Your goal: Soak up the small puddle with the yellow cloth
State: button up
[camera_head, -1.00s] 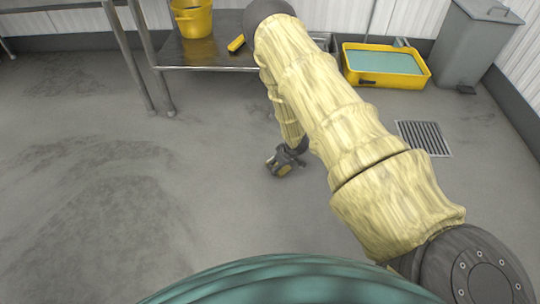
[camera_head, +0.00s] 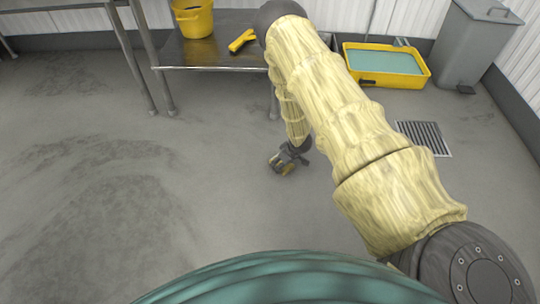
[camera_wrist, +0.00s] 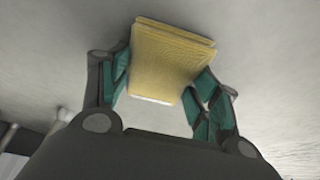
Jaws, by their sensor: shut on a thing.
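My gripper (camera_head: 287,158) is low over the grey floor, left of the arm's lower end in the head view. In the wrist view my gripper (camera_wrist: 163,85) is shut on the yellow cloth (camera_wrist: 170,52), a folded square pad held between the green-padded fingers. The cloth shows only as small yellow bits at the gripper in the head view. I cannot tell whether it touches the floor. No small puddle stands out clearly; it may be hidden by the gripper or cloth.
Dark, smudged patches (camera_head: 120,215) mark the floor at left. A metal bench (camera_head: 215,55) holds a yellow bucket (camera_head: 193,20) and a yellow object (camera_head: 242,40). A yellow tray of greenish liquid (camera_head: 428,75), a grey bin (camera_head: 478,45) and a floor drain (camera_head: 424,138) are at right.

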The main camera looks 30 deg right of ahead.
aim_at(268, 170)
jog(key=shift+a+p, duration=0.8)
jog(key=shift+a, duration=2.4)
jog(key=shift+r+p, duration=0.5)
jog(key=shift+r, duration=0.35)
notch_tip(268, 170, up, 6)
jog(key=p, duration=0.5)
jog(key=shift+r, duration=0.15)
jog(key=w+a+r+m, duration=0.1)
jog(key=a+r, duration=0.5)
jog(key=r, duration=0.4)
jog(key=w+a+r+m+h+p, duration=0.1)
jog(key=a+r, duration=0.5)
jog(key=r, duration=0.4)
jog(key=w+a+r+m, duration=0.1)
jog(key=a+r, duration=0.5)
jog(key=r, duration=0.4)
jog(key=p+v, duration=3.4)
jog(key=p, duration=0.3)
jog(key=shift+s+d, duration=0.15)
jog(key=shift+s, duration=0.15)
jog(key=shift+d, duration=0.1)
